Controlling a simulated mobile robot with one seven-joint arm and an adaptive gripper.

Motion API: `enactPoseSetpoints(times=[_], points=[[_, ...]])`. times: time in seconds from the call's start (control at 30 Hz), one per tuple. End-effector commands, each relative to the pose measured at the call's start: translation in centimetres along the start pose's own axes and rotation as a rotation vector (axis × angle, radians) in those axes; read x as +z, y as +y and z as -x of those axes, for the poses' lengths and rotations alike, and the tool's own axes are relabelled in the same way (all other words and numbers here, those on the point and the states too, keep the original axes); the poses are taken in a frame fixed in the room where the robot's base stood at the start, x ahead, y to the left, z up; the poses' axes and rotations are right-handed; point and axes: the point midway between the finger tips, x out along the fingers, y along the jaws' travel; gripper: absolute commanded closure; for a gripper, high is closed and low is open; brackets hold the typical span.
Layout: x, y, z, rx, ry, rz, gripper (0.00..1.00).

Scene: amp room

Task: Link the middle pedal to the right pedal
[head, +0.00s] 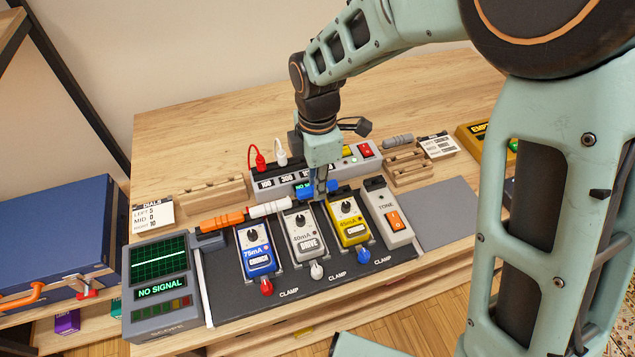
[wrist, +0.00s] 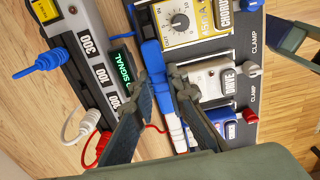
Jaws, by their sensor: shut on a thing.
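My gripper (head: 319,192) points down behind the pedals and is shut on a blue link (wrist: 153,62). The blue link also shows in the head view (head: 333,192), partly hidden by my fingers. It lies along the rear of the grey middle pedal (head: 305,233), marked DRIVE, and the yellow right pedal (head: 349,223). I cannot tell whether its ends are plugged in. In the wrist view my fingers (wrist: 161,80) are on either side of it. A white link (head: 270,207) lies behind the blue left pedal (head: 257,248) and the middle pedal.
An orange link (head: 222,220) lies left of the white one. A power unit (head: 275,182) with red and white plugs stands close behind. The scope (head: 160,285) reads NO SIGNAL. Clamp knobs (head: 316,270) stand in front of the pedals.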

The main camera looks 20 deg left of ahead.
Motion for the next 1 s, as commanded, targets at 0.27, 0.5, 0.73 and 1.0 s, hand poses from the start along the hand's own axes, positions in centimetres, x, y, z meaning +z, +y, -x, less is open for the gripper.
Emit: enactPoseSetpoints(times=[0.27,0.5,0.73,1.0], points=[[0.0,0.0,-0.4,0.0,0.0,0.0,1.0],[0.0,0.0,-1.0,0.0,0.0,-0.001,1.0],[0.0,0.0,-1.1,0.0,0.0,-0.001,1.0],[0.0,0.0,-1.1,0.0,0.0,0.0,1.0]])
